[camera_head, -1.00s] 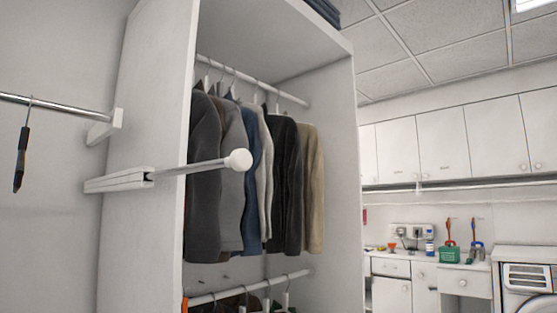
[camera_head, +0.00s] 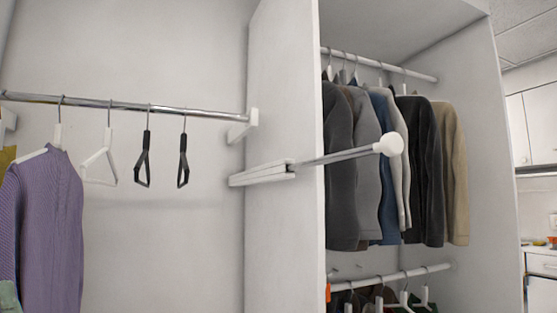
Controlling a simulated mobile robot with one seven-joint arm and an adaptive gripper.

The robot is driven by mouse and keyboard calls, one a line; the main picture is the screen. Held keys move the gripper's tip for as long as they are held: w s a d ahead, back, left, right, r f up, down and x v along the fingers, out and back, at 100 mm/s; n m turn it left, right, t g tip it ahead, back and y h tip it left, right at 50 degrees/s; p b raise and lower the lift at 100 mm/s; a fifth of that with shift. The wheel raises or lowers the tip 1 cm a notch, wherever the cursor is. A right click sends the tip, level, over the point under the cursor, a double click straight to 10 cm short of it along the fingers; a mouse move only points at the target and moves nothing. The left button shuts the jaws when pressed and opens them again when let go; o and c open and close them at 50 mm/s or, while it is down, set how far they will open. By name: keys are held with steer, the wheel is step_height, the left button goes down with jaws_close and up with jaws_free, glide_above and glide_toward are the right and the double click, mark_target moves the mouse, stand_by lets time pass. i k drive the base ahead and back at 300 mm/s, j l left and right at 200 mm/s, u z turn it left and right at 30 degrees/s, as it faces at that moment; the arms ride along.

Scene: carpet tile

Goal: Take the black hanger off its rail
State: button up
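Two black hangers hang empty on the metal rail (camera_head: 200,111) at the left: one black hanger (camera_head: 146,165) and, to its right, a second black hanger (camera_head: 183,165) nearest the rail's bracket. Both hang edge-on or partly turned, with their hooks over the rail. I cannot tell from the frame which one the task means. My gripper is not in view.
A white empty hanger (camera_head: 101,165) and a purple sweater (camera_head: 50,220) hang left of the black hangers. A white wardrobe (camera_head: 283,100) with jackets stands to the right. A rod with a white knob (camera_head: 390,144) sticks out from its side.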

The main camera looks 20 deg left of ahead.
mark_target(183, 146)
steer(key=i+l+u, duration=0.1)
steer(key=u, duration=0.8)
